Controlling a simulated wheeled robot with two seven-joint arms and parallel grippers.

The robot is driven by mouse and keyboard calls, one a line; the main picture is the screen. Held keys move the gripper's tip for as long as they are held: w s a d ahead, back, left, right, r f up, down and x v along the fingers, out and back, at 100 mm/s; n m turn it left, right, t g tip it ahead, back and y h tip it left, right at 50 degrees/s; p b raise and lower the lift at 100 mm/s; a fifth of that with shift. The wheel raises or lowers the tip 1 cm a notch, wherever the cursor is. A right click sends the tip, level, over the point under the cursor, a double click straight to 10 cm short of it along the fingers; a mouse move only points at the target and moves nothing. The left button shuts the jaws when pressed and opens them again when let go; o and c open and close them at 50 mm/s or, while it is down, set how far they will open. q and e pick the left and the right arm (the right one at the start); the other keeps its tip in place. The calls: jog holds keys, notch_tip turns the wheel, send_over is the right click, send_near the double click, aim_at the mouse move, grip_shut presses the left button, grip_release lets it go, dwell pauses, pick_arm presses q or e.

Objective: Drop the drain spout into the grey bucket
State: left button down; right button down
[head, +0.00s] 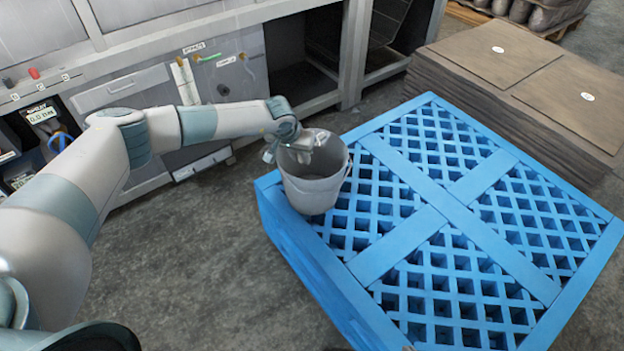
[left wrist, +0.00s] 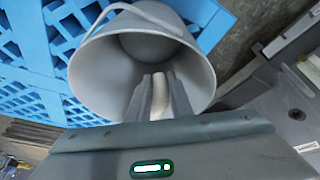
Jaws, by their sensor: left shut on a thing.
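The grey bucket (head: 316,190) stands upright on the near left corner of the blue pallet in the head view. My left gripper (head: 302,152) is over the bucket's open mouth. In the left wrist view the bucket (left wrist: 88,75) is seen from above, its mouth wide open and its handle across the far rim. My left gripper (left wrist: 160,96) is shut on a pale, slim piece, the drain spout (left wrist: 160,92), which lies within the outline of the bucket's mouth. Its far end and exact depth are hard to tell. My right gripper is not in view.
The blue pallet (head: 440,195) has free grid surface right of the bucket. Brown stacked sheets (head: 500,85) stand behind it. A grey metal cabinet (head: 120,88) runs along the back left. Concrete floor (head: 200,260) is clear at the front left.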

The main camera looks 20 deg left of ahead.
pick_arm(q)
jog(key=c, duration=1.5)
grip_release()
jog(key=p+v, duration=0.1)
jog(key=v, duration=1.6)
jog(key=shift+s+r, duration=0.1)
jog(key=shift+r, duration=0.1)
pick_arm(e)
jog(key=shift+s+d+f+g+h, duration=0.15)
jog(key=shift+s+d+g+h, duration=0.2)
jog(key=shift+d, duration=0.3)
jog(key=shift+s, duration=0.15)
